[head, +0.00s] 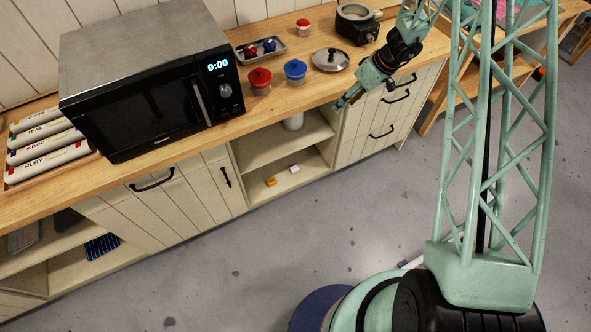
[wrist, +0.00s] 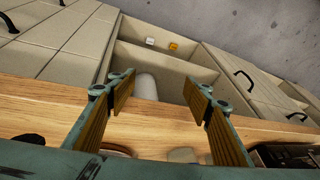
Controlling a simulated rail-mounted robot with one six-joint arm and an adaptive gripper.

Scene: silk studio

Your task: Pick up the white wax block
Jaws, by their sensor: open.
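The white wax block (head: 294,168) is a small pale block on the lower shelf of the open cabinet bay, right beside a yellow-orange block (head: 270,182). In the wrist view the white block (wrist: 150,41) and the orange block (wrist: 173,45) show small and far off, beyond the fingers. My gripper (head: 342,104) is at the counter's front edge, above and to the right of the bay. In the wrist view my gripper (wrist: 168,88) is open, with nothing between its fingers.
The counter (head: 315,86) holds a microwave (head: 150,90), a red jar (head: 260,81), a blue jar (head: 295,72), a glass lid (head: 331,60) and a small pot (head: 357,24). A white cylinder (head: 293,122) stands on the bay's upper shelf (head: 275,148). The floor in front is clear.

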